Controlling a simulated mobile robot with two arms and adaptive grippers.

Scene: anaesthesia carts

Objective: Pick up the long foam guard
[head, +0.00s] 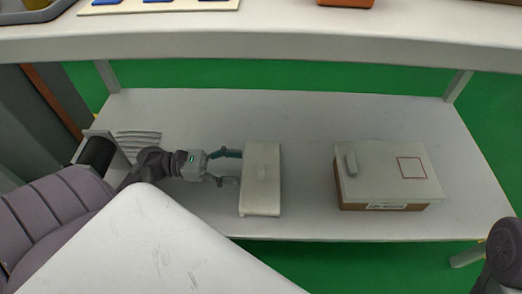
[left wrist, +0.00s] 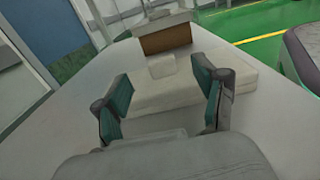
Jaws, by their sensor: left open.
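A long pale grey block (head: 262,190), which looks like the foam guard, lies on the lower shelf, with a small raised tab on top. My left gripper (head: 241,167) is open at the block's left side, its two fingertips at or just over the near edge; I cannot tell whether they touch it. In the left wrist view the block (left wrist: 165,97) lies crosswise in front of and partly between the open fingers (left wrist: 161,80), reaching out past the right finger. My right gripper is not in view.
A cardboard box (head: 388,174) with a pale lid stands to the right on the shelf (head: 305,110), with free room between. An upper shelf (head: 260,45) runs overhead, bearing a tray and other items. Grey strips (head: 138,140) lie at the left. A white surface covers the lower foreground.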

